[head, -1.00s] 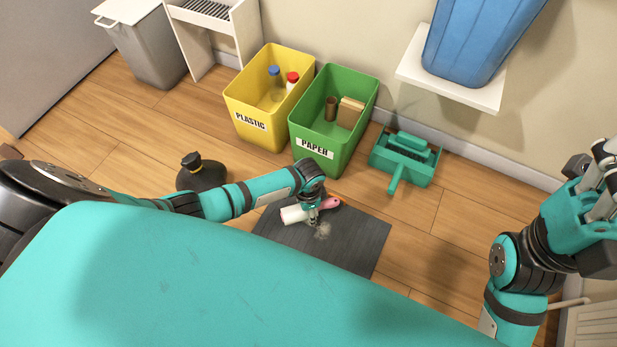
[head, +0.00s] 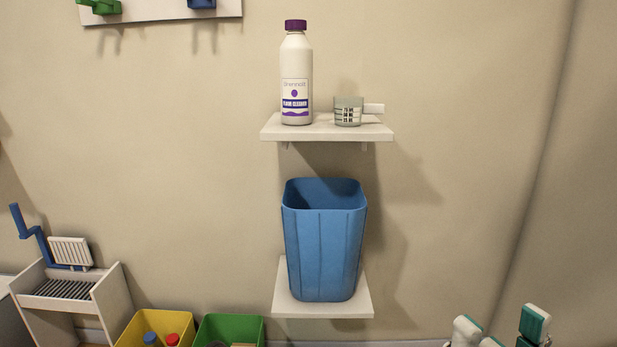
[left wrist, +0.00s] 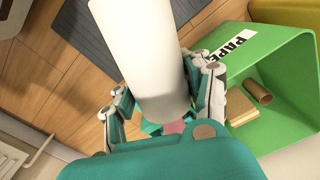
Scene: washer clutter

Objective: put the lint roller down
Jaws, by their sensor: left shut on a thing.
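The lint roller (left wrist: 143,62) shows large in the left wrist view, with a white cylinder and a bit of pink handle (left wrist: 175,127). My left gripper (left wrist: 160,110) is shut on it, its fingers on either side near the handle end. Part of the handle is hidden by the gripper. The roller appears above the floor, between the dark grey mat (left wrist: 90,32) and the green paper bin (left wrist: 280,80). The head view does not show the roller or my left gripper. My right gripper (head: 502,328) is at the bottom right of the head view, its fingertips apart and empty.
A blue bin (head: 325,245) stands on a low wall shelf (head: 325,308). A floor cleaner bottle (head: 296,80) and a measuring cup (head: 348,112) stand on the upper shelf (head: 275,132). The yellow bin (head: 150,322) is at the lower left. A radiator (left wrist: 18,160) is at the wrist view's corner.

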